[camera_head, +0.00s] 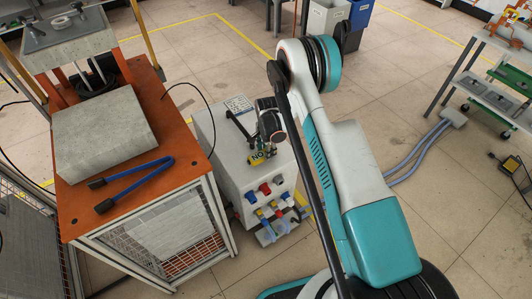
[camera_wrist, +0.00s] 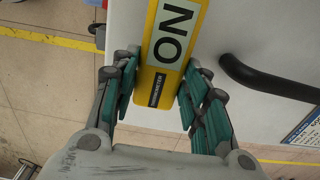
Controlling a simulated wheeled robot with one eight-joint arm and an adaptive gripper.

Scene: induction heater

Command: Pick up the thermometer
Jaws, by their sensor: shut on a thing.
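The thermometer (camera_wrist: 161,86) is a yellow block with a pale display reading "NO" or "ON" and a dark label reading "THERMOMETER". In the wrist view it sits between the two fingers of my gripper (camera_wrist: 157,90), which is shut on its sides. In the head view the thermometer (camera_head: 262,156) shows at the front top edge of the grey cabinet (camera_head: 216,135), partly covered by my gripper (camera_head: 268,138). I cannot tell whether it touches the cabinet.
A black handle (camera_wrist: 265,80) lies right of the thermometer in the wrist view. Coloured sockets (camera_head: 265,189) stick out of the cabinet front. An orange table (camera_head: 150,180) with a stone block (camera_head: 105,130) and blue tongs (camera_head: 135,180) stands left.

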